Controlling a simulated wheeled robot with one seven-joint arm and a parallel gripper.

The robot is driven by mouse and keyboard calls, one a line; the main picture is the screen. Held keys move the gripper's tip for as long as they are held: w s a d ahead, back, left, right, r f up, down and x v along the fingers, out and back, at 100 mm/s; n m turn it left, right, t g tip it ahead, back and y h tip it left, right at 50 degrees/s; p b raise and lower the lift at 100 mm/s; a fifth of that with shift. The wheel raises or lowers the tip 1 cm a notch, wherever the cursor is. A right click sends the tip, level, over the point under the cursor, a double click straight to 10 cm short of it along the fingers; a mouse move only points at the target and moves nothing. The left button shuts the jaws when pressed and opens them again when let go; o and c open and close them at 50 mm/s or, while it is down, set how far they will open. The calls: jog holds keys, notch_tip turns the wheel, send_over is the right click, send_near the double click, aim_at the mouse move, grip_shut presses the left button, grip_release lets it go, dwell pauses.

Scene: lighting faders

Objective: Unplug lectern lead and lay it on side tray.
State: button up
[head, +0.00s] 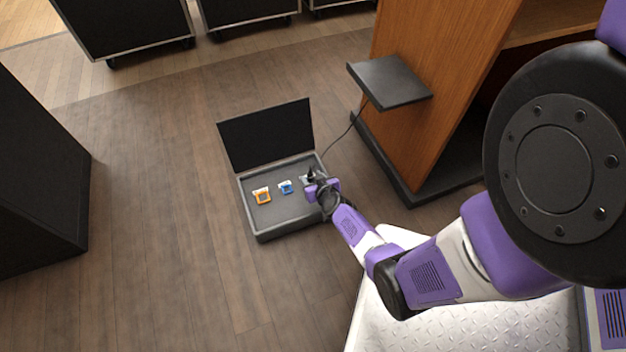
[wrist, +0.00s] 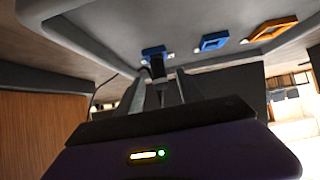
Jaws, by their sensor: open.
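The lectern lead (head: 350,128) is a thin dark cable running from beside the lectern into the open floor case. In the wrist view its dark plug (wrist: 157,68) stands at a blue socket (wrist: 153,51), and a stretch of cable curves off to the left. My gripper (head: 311,177) is at the right end of the case's panel, and hides much of the plug in the head view. In the wrist view my gripper (wrist: 160,88) is open, its fingers on either side of the plug's line; contact cannot be told. The side tray (head: 392,80) is a bare dark shelf on the lectern.
The grey case (head: 262,236) has a raised black lid (head: 266,135). An orange socket (head: 262,196) and a blue socket (head: 285,187) sit left of my gripper. The wooden lectern (head: 437,85) stands right. Black cases (head: 127,25) stand behind.

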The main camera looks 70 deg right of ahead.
grip_shut()
jog(key=shift+r, duration=0.15)
jog(key=shift+r+p, duration=2.15)
jog(key=shift+p, duration=0.15)
